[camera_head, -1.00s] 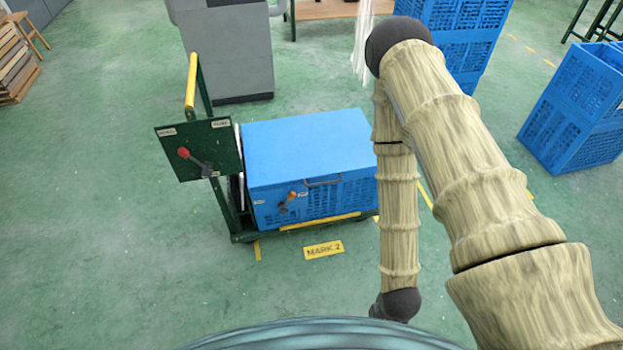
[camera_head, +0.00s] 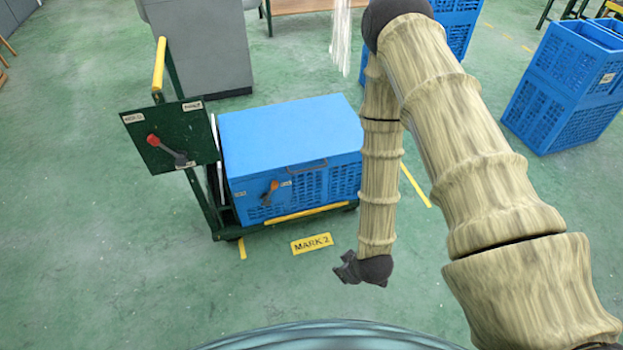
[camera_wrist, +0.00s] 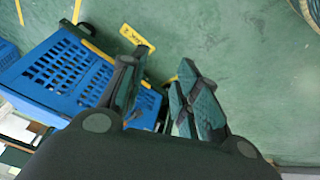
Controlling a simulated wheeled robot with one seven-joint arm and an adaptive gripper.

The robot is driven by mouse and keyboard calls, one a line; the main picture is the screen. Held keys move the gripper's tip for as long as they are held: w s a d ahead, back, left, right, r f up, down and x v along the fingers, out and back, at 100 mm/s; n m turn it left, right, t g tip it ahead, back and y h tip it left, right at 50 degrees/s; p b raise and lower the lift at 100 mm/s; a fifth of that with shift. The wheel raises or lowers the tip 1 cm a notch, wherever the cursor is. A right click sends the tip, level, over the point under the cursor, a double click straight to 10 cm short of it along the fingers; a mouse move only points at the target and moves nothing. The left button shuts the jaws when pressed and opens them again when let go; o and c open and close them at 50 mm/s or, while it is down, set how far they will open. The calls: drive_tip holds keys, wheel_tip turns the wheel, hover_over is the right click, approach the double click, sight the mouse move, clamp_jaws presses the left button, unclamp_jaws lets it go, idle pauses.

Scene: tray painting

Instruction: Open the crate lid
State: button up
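The blue crate (camera_head: 325,185) sits on a dark green cart. Its flat blue lid (camera_head: 290,130) is closed, with a thin handle (camera_head: 306,166) at its front edge. An orange-tipped latch (camera_head: 270,192) is on the crate's front face. My gripper (camera_head: 345,270) is in front of the crate, to its lower right, apart from it and above the floor. In the wrist view my gripper (camera_wrist: 160,65) has its two fingers spread with nothing between them. The slatted blue crate wall (camera_wrist: 65,70) shows left of the fingers; the lid handle is not discernible there.
The cart has a yellow-gripped push bar (camera_head: 159,65) and a green panel (camera_head: 170,137) with a red-knobbed lever on the left. A floor sign marked MARK 2 (camera_head: 312,243) lies in front. Blue crates (camera_head: 565,95) are stacked at right.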

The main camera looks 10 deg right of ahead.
drive_tip(key=w+f+n+t+b, duration=0.3)
drive_tip(key=w+n+t+b, duration=0.25)
drive_tip(key=w+b, duration=0.8)
drive_tip(key=n+t+b, duration=0.5)
drive_tip(key=n+b, duration=0.2)
approach(312, 169)
drive_tip(key=b+x, duration=0.2)
drive_tip(key=x, duration=0.8)
drive_tip(key=shift+w+f+b, duration=0.2)
drive_tip(key=shift+w+b, duration=0.1)
drive_tip(key=shift+b, duration=0.1)
drive_tip(key=shift+c, duration=0.2)
clamp_jaws()
